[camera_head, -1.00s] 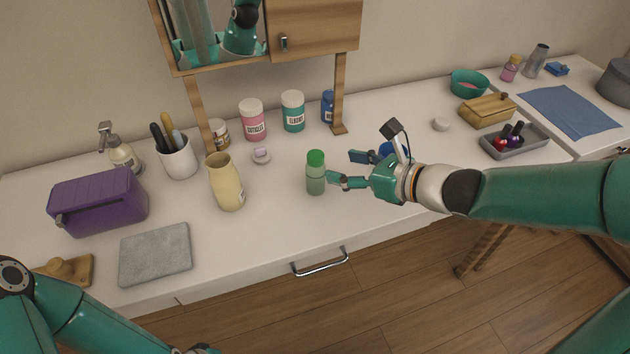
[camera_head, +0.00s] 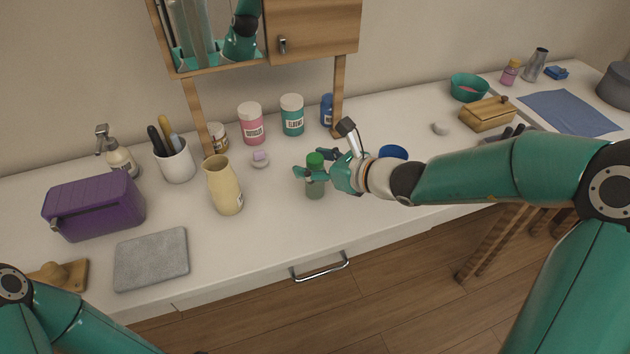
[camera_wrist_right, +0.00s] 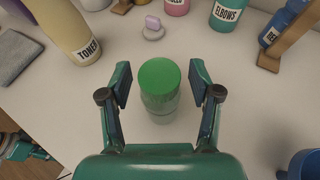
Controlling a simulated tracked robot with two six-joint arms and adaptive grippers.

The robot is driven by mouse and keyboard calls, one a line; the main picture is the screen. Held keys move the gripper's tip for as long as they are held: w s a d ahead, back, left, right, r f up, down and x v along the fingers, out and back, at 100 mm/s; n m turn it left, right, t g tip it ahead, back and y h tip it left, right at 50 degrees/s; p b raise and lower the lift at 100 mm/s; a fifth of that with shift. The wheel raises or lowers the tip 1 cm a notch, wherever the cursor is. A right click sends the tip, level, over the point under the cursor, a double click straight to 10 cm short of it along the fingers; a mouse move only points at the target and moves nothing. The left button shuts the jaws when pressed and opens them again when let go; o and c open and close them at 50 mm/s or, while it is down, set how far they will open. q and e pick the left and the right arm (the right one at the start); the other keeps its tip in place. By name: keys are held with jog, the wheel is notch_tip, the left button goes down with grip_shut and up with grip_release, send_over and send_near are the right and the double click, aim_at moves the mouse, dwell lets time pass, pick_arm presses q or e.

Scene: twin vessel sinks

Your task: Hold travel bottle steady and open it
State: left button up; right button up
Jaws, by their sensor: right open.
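The travel bottle (camera_head: 315,188) is a small translucent green bottle with a bright green cap (camera_head: 315,160). In the right wrist view the cap (camera_wrist_right: 159,75) shows from above, between the fingers. My right gripper (camera_head: 313,172) is open around the bottle's upper part, one finger on each side, with visible gaps to both fingers (camera_wrist_right: 159,88). The forearm of my left arm shows at the lower left; its gripper is out of view.
A cream toner bottle (camera_head: 224,187) stands left of the travel bottle. A blue cup (camera_head: 393,152) is to its right. Pink (camera_head: 251,125) and teal (camera_head: 292,116) jars stand behind. The counter in front of the bottle is clear.

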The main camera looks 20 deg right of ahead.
grip_shut()
jog(key=shift+r+p, duration=0.35)
jog(key=shift+r, duration=0.45)
notch_tip(320, 180, up, 26)
jog(key=p, duration=1.5)
jog(key=shift+r, duration=0.25)
jog(key=c, duration=0.8)
grip_release()
jog(key=shift+c, duration=0.2)
grip_shut()
